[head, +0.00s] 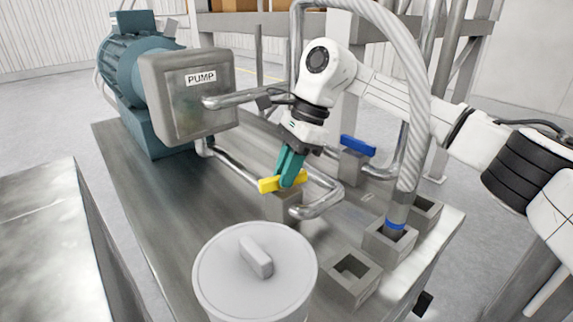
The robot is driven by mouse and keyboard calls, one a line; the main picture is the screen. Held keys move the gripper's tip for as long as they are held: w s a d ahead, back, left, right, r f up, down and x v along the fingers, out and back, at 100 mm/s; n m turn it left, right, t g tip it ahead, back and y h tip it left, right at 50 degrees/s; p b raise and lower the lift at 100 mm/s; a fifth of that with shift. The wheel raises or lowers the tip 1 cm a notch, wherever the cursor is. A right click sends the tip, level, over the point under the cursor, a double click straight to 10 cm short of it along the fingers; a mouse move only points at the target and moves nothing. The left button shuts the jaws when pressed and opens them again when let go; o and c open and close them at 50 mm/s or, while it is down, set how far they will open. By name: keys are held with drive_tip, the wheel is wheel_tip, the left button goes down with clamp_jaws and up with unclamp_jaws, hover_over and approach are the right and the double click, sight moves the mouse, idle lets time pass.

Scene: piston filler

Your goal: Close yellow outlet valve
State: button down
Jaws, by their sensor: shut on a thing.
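The yellow outlet valve handle (268,185) sits on top of a grey valve block (284,206) in the middle of the metal bench. The handle lies roughly level, running left to right in the picture. My gripper (289,180), with teal fingers, comes down from above and is shut on the yellow handle near its middle and right part. The fingers hide part of the handle. A bent metal pipe (320,207) joins the valve block at its right side.
A blue valve handle (358,146) stands behind to the right. A lidded white container (254,285) stands in front. The pump (187,98) is at the back left. A ribbed hose (412,150) drops into a square socket (390,247); an empty socket (353,269) stands beside it.

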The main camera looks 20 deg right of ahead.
drive_tip(key=shift+w+r+n+g+p, duration=0.1)
drive_tip(key=shift+n+g+p, duration=0.5)
drive_tip(key=shift+n, duration=0.8)
drive_tip(key=c, duration=1.1)
unclamp_jaws()
drive_tip(key=b+v, duration=0.1)
drive_tip(key=v, duration=0.9)
drive_tip(key=shift+w+r, duration=0.1)
drive_tip(key=shift+r, duration=0.3)
